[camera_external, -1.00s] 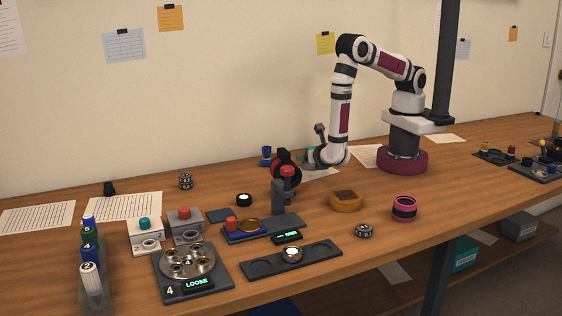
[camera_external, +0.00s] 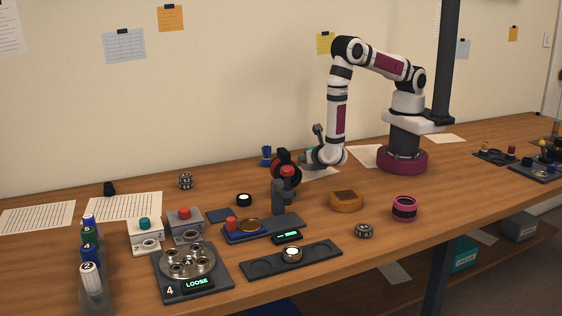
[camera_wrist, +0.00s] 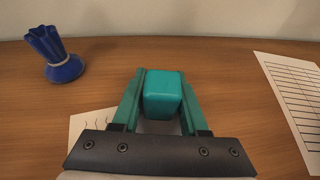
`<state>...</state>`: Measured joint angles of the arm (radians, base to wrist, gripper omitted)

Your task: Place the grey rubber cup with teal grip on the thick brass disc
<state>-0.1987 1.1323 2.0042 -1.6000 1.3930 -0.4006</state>
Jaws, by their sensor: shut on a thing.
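My gripper (camera_wrist: 163,92) is shut on the teal grip (camera_wrist: 163,88) of the cup, which shows as a rounded teal block between the green fingers. The grey rubber part is hidden below it. In the outside view my gripper (camera_external: 309,158) is low over the back of the bench, partly hidden by the wrist, with a bit of teal showing. A brass-coloured round piece (camera_external: 250,224) sits on a blue holder left of the red-topped post. I cannot tell surely that it is the thick brass disc.
A dark post with a red top (camera_external: 287,185) stands between my gripper and the brass piece. A blue fluted object (camera_wrist: 53,55) stands at left in the wrist view, with a printed sheet (camera_wrist: 298,95) at right. An amber pot (camera_external: 346,201) and pink-black ring (camera_external: 404,207) stand nearer the front.

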